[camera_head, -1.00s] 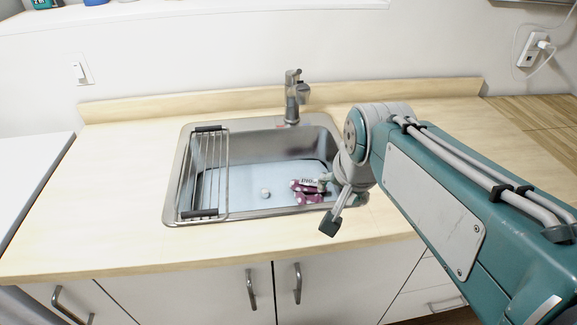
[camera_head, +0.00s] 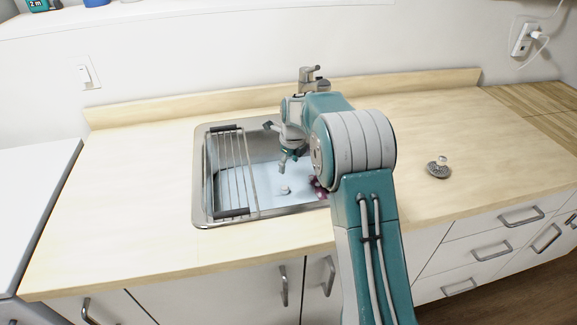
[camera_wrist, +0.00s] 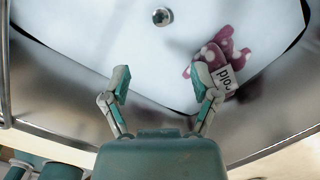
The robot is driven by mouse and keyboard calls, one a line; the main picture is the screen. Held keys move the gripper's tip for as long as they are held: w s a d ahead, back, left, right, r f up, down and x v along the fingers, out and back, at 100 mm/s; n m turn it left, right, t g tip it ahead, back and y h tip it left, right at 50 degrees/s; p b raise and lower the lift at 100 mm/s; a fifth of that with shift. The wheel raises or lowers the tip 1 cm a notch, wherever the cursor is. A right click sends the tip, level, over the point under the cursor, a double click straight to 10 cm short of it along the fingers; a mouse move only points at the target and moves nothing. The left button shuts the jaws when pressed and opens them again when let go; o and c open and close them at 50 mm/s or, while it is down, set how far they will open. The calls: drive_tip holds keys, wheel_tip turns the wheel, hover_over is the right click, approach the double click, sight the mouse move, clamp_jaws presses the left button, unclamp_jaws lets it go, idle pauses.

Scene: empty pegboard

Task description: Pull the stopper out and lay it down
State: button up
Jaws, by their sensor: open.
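The stopper (camera_head: 285,190) is a small round, light metal knob on the pale blue sink floor, near the middle of the basin. It also shows at the top of the wrist view (camera_wrist: 162,17). How it sits in the drain is too small to tell. My gripper (camera_head: 277,148) hangs over the sink, above and behind the stopper in the head view. In the wrist view my gripper (camera_wrist: 162,88) has its two fingers spread, with nothing between them. The stopper lies beyond the fingertips, roughly centred between them.
A purple-and-white labelled item (camera_wrist: 222,62) lies on the sink floor to the right, partly hidden by my arm. A wire rack (camera_head: 232,175) spans the sink's left side. The faucet (camera_head: 310,76) stands behind. A knobbed grey disc (camera_head: 438,170) sits on the right counter (camera_head: 470,130), otherwise clear.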

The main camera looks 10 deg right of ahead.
sight(285, 187)
drive_tip(key=f, duration=0.2)
drive_tip(key=w+m, duration=0.1)
drive_tip(key=shift+a+f, duration=0.4)
drive_tip(key=f, duration=0.6)
drive_tip(key=w+f, duration=0.1)
drive_tip(key=f, duration=0.1)
drive_tip(key=shift+f, duration=0.4)
drive_tip(key=shift+a+f, duration=0.2)
drive_tip(key=shift+f, duration=0.35)
drive_tip(key=c, duration=1.1)
